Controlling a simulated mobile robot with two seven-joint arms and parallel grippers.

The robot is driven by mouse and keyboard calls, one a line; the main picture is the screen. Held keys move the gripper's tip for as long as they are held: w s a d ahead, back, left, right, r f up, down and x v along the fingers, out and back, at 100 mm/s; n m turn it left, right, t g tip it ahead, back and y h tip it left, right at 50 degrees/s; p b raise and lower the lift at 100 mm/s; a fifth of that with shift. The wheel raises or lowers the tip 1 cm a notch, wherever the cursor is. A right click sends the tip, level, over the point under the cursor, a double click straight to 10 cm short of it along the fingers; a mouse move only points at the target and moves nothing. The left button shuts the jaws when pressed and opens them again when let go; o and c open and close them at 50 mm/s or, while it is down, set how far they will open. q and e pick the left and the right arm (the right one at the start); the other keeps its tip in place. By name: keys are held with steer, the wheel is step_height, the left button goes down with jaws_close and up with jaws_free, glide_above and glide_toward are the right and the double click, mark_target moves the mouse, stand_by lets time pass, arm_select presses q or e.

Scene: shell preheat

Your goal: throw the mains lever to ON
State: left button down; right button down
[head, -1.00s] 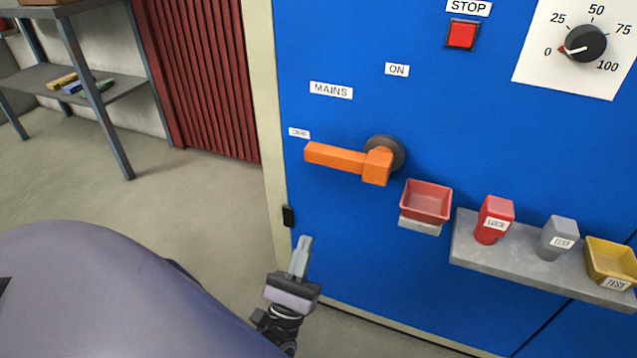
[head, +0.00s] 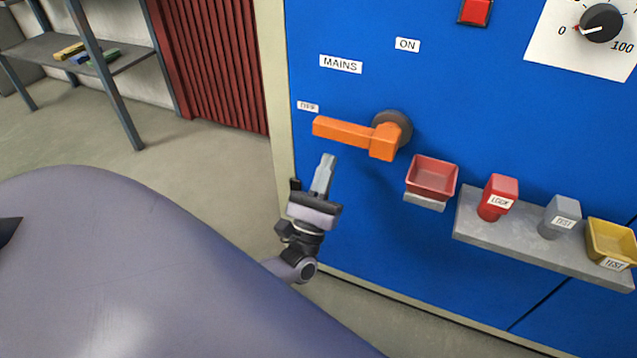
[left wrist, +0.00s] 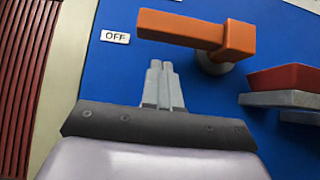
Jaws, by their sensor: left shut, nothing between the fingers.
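The orange mains lever (head: 345,132) lies roughly level on the blue panel, pointing left from its dark round hub (head: 395,125) toward the OFF label (head: 308,106). The ON label (head: 407,45) is above the hub. The lever also shows in the left wrist view (left wrist: 180,27), above the fingers, with the OFF label (left wrist: 115,37) to its left. My left gripper (head: 328,160) is shut and empty, its fingertips just below the lever's arm in the picture. A gap shows between fingers and lever in the left wrist view (left wrist: 160,68). My right gripper is not in view.
Right of the lever, a red tray (head: 432,178) sits on a small ledge. A red stop button (head: 475,10) is higher up.

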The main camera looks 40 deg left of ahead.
mark_target(355, 135)
arm_select(q)
step_height(355, 135, up, 3)
steer(key=shift+s+r+p, duration=0.1)
steer(key=shift+s+p, duration=0.05)
steer(key=shift+p, duration=0.15)
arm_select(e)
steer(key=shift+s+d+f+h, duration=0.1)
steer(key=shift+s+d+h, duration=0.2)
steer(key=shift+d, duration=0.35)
arm_select(q)
steer(key=shift+r+m+h, duration=0.1)
steer(key=shift+m+h, duration=0.2)
